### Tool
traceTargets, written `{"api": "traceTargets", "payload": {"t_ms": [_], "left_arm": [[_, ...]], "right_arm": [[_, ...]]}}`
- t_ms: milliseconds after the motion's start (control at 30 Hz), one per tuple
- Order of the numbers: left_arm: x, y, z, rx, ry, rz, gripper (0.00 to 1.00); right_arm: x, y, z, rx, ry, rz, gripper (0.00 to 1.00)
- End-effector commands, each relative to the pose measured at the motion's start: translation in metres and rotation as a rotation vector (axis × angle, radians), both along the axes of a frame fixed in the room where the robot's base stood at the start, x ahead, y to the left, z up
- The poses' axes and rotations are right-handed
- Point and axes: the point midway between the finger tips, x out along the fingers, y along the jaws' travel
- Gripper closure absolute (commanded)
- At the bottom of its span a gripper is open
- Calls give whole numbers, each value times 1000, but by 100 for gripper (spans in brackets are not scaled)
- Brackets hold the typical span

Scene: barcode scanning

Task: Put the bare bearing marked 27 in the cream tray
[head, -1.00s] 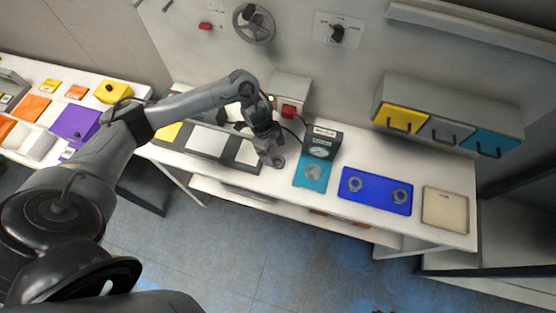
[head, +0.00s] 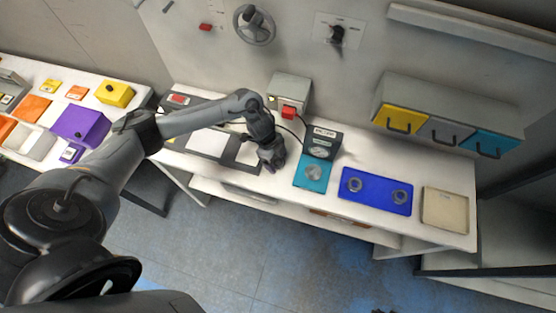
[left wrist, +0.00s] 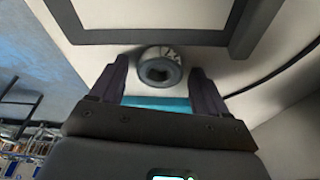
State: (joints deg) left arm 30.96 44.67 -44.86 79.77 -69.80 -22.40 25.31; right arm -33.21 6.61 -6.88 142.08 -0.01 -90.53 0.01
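A grey bearing (left wrist: 160,68) lies on the white bench in the left wrist view, between the spread fingers of my left gripper (left wrist: 161,80). It has a dark bore and a pale mark on its side, too small to read. In the head view my left gripper (head: 272,163) is low over the bench and hides this bearing. Two more ring-shaped bearings, one on the left (head: 355,184) and one on the right (head: 400,196), lie on the blue tray (head: 376,196). The cream tray (head: 430,222) at the bench's right end looks empty. My right gripper is out of view.
A grey instrument (head: 322,142) with a teal plate (head: 309,185) bearing a round silver disc stands just right of my left gripper. A grey box with a red button (head: 289,112) and a cable is behind. Dark-framed panels (head: 207,143) lie to the left.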

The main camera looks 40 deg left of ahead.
Motion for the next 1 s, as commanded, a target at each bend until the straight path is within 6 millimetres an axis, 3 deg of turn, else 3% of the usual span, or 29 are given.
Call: {"api": "traceTargets", "payload": {"t_ms": [33, 400, 767, 1000], "left_arm": [[0, 0, 0, 0, 0, 0, 33], [0, 0, 1, 0, -1, 0, 86], [1, 0, 7, 0, -2, 0, 87], [1, 0, 35, -2, -4, -1, 87]], "right_arm": [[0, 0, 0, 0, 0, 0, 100], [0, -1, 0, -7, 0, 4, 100], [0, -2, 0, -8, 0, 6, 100], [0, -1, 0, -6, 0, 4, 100]]}}
